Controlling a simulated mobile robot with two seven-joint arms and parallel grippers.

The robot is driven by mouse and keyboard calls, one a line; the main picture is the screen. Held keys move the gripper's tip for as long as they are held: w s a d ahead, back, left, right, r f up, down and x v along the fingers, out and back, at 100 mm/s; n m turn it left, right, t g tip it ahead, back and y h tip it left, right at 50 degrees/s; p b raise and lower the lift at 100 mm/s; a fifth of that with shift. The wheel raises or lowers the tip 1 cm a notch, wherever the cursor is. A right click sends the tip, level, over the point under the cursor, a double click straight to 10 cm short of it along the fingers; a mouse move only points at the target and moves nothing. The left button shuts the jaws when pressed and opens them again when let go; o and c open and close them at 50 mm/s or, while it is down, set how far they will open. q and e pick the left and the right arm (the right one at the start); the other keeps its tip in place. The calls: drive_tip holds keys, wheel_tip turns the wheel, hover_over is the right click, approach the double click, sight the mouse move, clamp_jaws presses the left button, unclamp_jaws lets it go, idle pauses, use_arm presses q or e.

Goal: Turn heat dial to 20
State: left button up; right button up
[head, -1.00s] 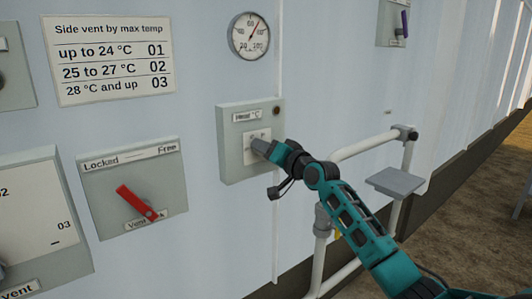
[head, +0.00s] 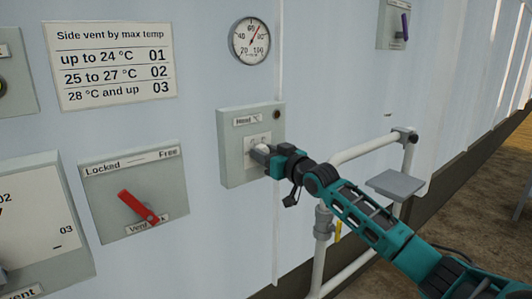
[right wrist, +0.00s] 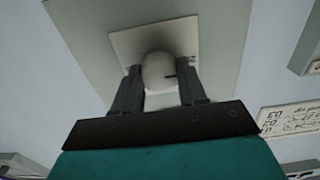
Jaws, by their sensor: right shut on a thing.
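The heat box (head: 232,160) is a grey panel on the pale wall with a "Heat °C" label and a small dark lamp at its upper right. Its dial (right wrist: 158,72) is a light rounded knob on a white plate in the right wrist view. My right gripper (head: 262,154) is at the dial, with a finger on each side of the knob, shut on it. In the head view the gripper covers most of the dial and its scale, so the setting cannot be read. My left gripper is not in view.
A round gauge (head: 251,41) hangs above the heat box. A box with a red lever (head: 138,207) is to the left, under a side vent sign (head: 110,65). A white pipe rail (head: 365,148) with a grey plate (head: 395,184) stands to the right, close to my right arm.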

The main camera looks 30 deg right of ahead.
drive_tip(key=shift+f, duration=0.1)
idle(0.4)
drive_tip(key=o, duration=1.1)
drive_tip(key=shift+c, duration=0.2)
drive_tip(key=s+d, duration=0.1)
drive_tip(key=s, duration=1.2)
drive_tip(key=shift+w, duration=0.1)
